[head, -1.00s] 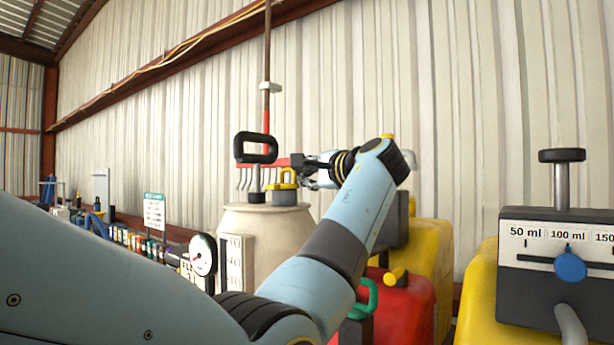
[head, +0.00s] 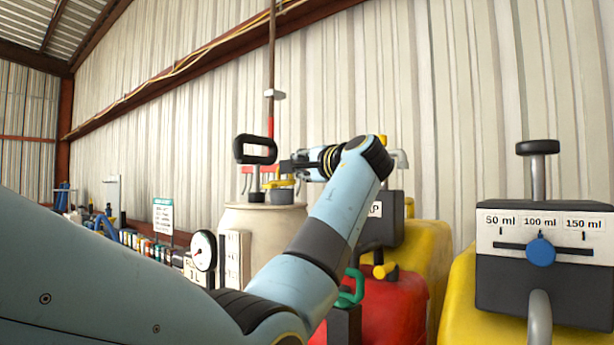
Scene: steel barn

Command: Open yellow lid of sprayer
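The yellow lid (head: 279,184) shows as a low yellow piece on a grey neck (head: 281,195) just right of that handle. My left arm comes in from the left and bends over to it. My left gripper (head: 289,168) is right at the lid, over its upper part. Its fingers are small and dark, and partly cover the lid; I cannot tell whether they grip it. My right gripper is out of view.
A pressure gauge (head: 203,251) stands left of the tank. A red can (head: 391,303) and a yellow container (head: 427,265) stand to the right. A dosing box (head: 540,258) with a blue knob is at far right. A corrugated wall is behind.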

